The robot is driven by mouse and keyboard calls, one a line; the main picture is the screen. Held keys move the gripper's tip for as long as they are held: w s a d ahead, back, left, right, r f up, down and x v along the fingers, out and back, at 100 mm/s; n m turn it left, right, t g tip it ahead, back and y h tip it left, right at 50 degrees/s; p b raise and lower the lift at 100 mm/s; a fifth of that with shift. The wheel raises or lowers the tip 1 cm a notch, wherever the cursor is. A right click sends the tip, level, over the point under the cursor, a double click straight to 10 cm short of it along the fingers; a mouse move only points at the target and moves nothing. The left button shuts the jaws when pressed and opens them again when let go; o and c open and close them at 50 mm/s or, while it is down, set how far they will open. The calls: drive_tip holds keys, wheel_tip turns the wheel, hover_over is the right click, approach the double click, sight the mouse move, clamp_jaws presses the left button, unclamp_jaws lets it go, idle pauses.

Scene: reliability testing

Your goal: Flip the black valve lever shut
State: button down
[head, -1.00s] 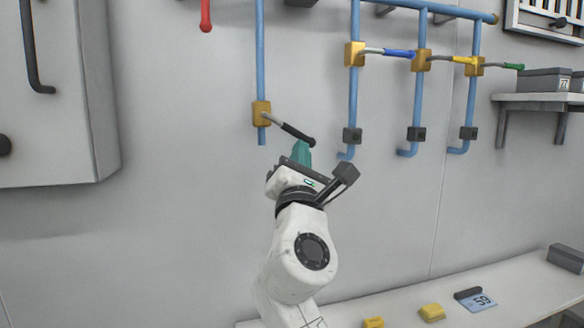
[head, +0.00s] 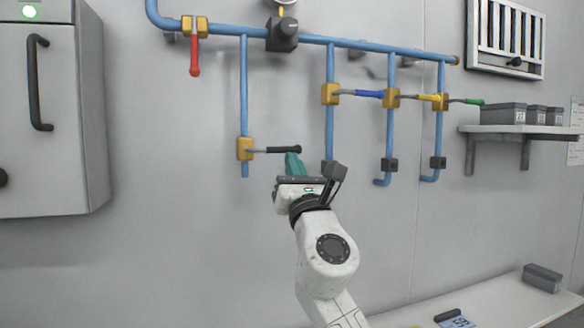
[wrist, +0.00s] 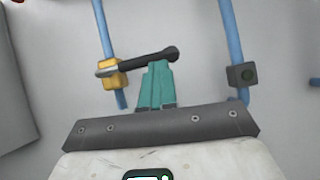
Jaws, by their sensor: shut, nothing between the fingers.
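The black valve lever (head: 283,150) extends right from a yellow valve body (head: 245,149) on a blue vertical pipe. It lies about level, across the pipe. In the wrist view the black lever (wrist: 148,59) runs from the yellow valve body (wrist: 113,74) to a rounded end above the fingertips. My gripper (head: 293,162) has teal fingers, shut with nothing between them. Its tips are just below the lever's outer end; in the wrist view my gripper (wrist: 158,68) appears to touch or nearly touch the lever's underside.
Blue, yellow and green levers (head: 460,101) sit on pipes to the right. A red lever (head: 195,58) hangs down at upper left. A grey cabinet (head: 50,110) stands at far left. A shelf with boxes (head: 520,131) is at right, and a bench (head: 490,300) is below.

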drive_tip(key=shift+w+d, duration=0.1)
drive_tip(key=shift+d, duration=0.2)
drive_tip(key=w+f+b+v, duration=0.1)
drive_tip(key=f+b+v, duration=0.1)
drive_tip(key=v, duration=1.1)
drive_tip(key=shift+w+a+b, duration=0.2)
drive_tip(key=shift+w+b, duration=0.05)
drive_tip(key=shift+b, duration=0.15)
drive_tip(key=shift+f, duration=0.1)
